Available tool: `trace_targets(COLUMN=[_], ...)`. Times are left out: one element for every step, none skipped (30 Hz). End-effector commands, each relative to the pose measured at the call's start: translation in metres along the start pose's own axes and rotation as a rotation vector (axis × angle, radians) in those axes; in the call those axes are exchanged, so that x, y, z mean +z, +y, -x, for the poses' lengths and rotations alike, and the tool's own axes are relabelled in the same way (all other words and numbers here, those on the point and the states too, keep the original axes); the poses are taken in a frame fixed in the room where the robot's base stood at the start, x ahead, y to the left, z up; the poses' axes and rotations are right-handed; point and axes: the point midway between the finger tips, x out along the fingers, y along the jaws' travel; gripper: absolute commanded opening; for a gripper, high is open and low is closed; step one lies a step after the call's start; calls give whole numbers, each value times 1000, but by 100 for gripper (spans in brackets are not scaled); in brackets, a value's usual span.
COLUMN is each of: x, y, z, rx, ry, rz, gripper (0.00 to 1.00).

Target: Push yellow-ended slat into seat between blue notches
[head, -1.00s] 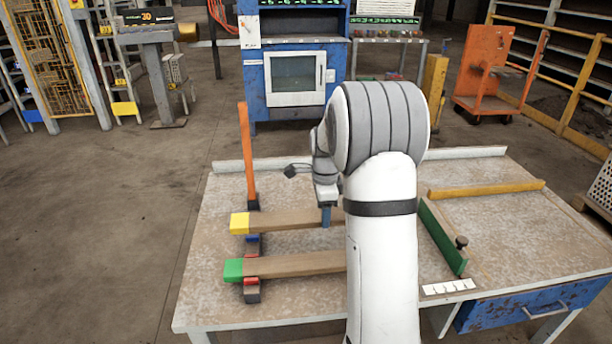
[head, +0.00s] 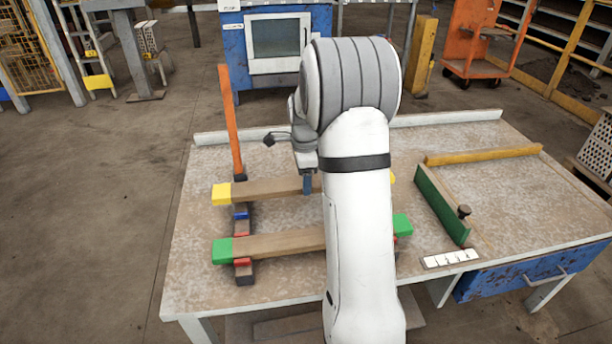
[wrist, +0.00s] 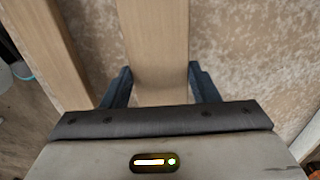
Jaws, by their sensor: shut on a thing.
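The yellow-ended slat (head: 265,189) is a wooden bar with a yellow block at its left end; a bit of yellow also shows right of my arm. My gripper (head: 307,185) is shut on its middle. In the wrist view the slat (wrist: 155,50) runs between the two fingers. Its left part crosses the dark left rail, just behind the blue notch mark (head: 240,215). I cannot tell whether it touches the rail. My arm hides the right rail's blue marks.
A green-ended slat (head: 280,243) lies across the rails in front, near red marks. An orange post (head: 231,120) rises behind the left rail. A green bar (head: 442,205) and a yellow bar (head: 482,155) lie on the table's right. The table (head: 540,210) is bare at far right.

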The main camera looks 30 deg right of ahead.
Motion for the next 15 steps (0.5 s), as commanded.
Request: trace_targets(x=[0,0,0,0,0,0,-1,-1,-1,-1,-1,-1,-1,-1,0], y=[0,0,0,0,0,0,0,0,0,0,0,0,0,0,0], z=[-9,-12,-16,-19,-16,-14,-14,-14,-14,-14,-14,-14,-14,-15,-16], rx=[0,0,0,0,-1,-1,-1,-1,-1,-1,-1,0,0,0,0], ry=[0,0,0,0,0,0,0,0,0,0,0,0,0,0,0], rz=[0,0,-1,-1,-1,-1,-1,-1,-1,-1,-1,-1,-1,-1,-1], gripper=[21,21,21,21,21,21,21,21,21,21,21,21,21,21,21])
